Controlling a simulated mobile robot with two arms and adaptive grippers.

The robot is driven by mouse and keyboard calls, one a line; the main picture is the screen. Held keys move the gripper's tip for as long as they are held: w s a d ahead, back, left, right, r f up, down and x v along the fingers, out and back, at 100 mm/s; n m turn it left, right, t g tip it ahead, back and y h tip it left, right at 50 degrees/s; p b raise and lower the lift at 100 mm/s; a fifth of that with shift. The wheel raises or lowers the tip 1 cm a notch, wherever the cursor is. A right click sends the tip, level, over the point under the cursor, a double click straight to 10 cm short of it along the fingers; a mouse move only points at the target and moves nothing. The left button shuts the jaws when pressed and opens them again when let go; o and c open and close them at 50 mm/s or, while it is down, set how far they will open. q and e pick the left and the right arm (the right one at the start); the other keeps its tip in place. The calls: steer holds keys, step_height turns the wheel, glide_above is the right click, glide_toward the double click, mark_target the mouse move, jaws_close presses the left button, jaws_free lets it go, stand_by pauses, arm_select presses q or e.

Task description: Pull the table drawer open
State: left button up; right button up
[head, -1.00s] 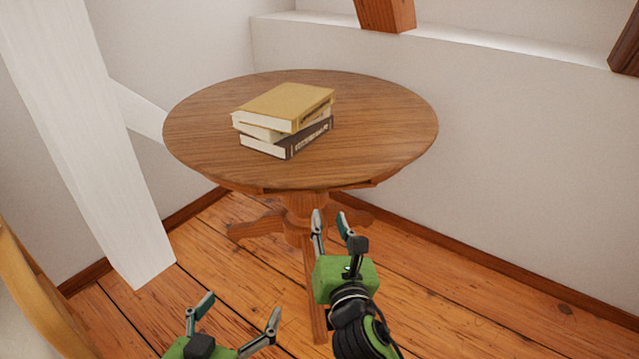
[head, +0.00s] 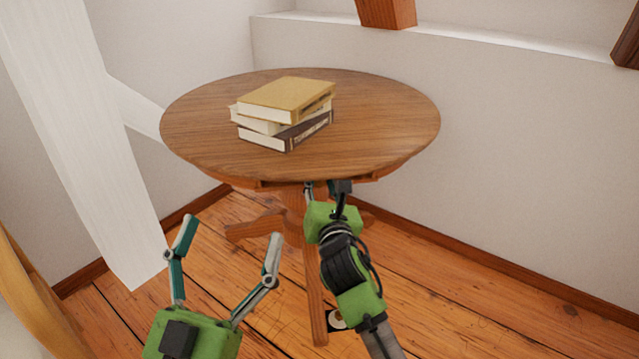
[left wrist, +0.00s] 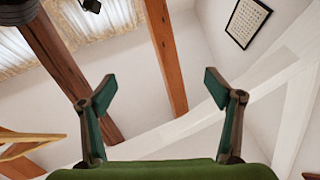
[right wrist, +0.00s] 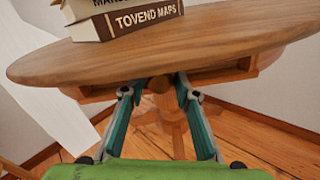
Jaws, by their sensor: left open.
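The round wooden table (head: 390,120) has a drawer front (right wrist: 220,76) under its top, with a round wooden knob (right wrist: 159,84) in the right wrist view. My right gripper (right wrist: 158,82) is open, its fingertips on either side of the knob; I cannot tell whether they touch it. In the head view the right gripper (head: 322,188) is just under the table's front edge, its fingertips partly hidden. My left gripper (head: 229,240) is open and empty, in front of the table at the lower left. It also shows in the left wrist view (left wrist: 160,85).
Several stacked books (head: 287,100) lie on the tabletop. The table's pedestal foot (head: 255,227) spreads over the plank floor. A white slanted beam (head: 90,150) stands at left. The floor (head: 480,300) at right is clear.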

arm_select(q)
steer(key=shift+s+r+t, duration=0.4)
steer(key=shift+r, duration=0.2)
steer(key=shift+s+r+t, duration=0.4)
steer(key=shift+r, duration=0.15)
arm_select(e)
steer(key=shift+w+a, duration=0.15)
steer(key=shift+w, duration=0.6)
